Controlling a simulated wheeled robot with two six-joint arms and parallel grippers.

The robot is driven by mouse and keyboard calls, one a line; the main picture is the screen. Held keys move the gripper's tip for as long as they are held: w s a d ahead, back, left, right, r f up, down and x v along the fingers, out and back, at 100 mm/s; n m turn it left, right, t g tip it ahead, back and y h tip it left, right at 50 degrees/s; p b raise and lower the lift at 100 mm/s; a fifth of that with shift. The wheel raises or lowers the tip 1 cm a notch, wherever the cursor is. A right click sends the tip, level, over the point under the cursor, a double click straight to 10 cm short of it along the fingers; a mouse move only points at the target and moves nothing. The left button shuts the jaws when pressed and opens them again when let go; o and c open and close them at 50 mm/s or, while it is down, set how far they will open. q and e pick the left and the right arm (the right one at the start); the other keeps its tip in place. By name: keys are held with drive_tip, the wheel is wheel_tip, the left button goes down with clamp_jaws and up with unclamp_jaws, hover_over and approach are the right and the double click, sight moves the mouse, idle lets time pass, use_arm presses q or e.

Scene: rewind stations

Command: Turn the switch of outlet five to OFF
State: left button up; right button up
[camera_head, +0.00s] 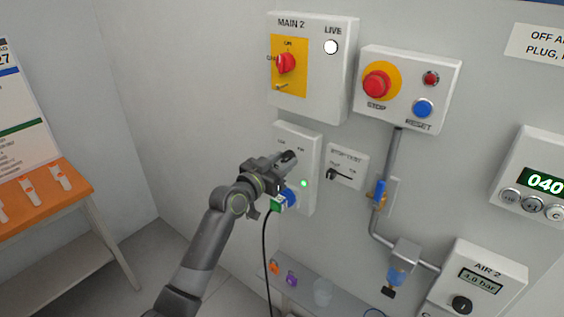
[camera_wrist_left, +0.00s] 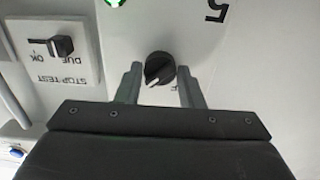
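The outlet five box (camera_head: 310,146) is a pale wall box, partly hidden behind my left gripper (camera_head: 285,160). Its black rotary switch (camera_wrist_left: 160,68) shows in the left wrist view, with a white pointer mark facing down-left in that picture. My left gripper's two fingers stand open on either side of the switch, with a gap visible on both sides. A black "5" (camera_wrist_left: 215,10) is printed on the box, upside down in this view. The green lamp (camera_head: 304,183) on the box is lit. A blue plug (camera_head: 291,196) sits in the outlet below my gripper. My right gripper is out of view.
A STOP TEST panel (camera_head: 348,159) with a black lever is just right of the box. The MAIN 2 box (camera_head: 321,91) and the STOP/RESET box (camera_head: 405,86) are above. A black cable (camera_head: 266,250) hangs from the plug.

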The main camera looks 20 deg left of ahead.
use_arm(q)
drive_tip(key=c, duration=0.5)
drive_tip(key=shift+n, duration=0.3)
drive_tip(key=shift+n+p, duration=0.6)
drive_tip(key=shift+n, duration=0.3)
drive_tip(key=n+p, duration=0.2)
drive_tip(key=n, duration=0.3)
drive_tip(key=shift+r, duration=0.1)
drive_tip(key=n+p, duration=0.3)
drive_tip(key=n, duration=0.2)
drive_tip(key=shift+n, duration=0.4)
drive_tip(key=n+p, duration=0.1)
drive_tip(key=n, duration=0.3)
drive_tip(key=shift+n+p, duration=0.3)
drive_tip(key=shift+p, duration=0.1)
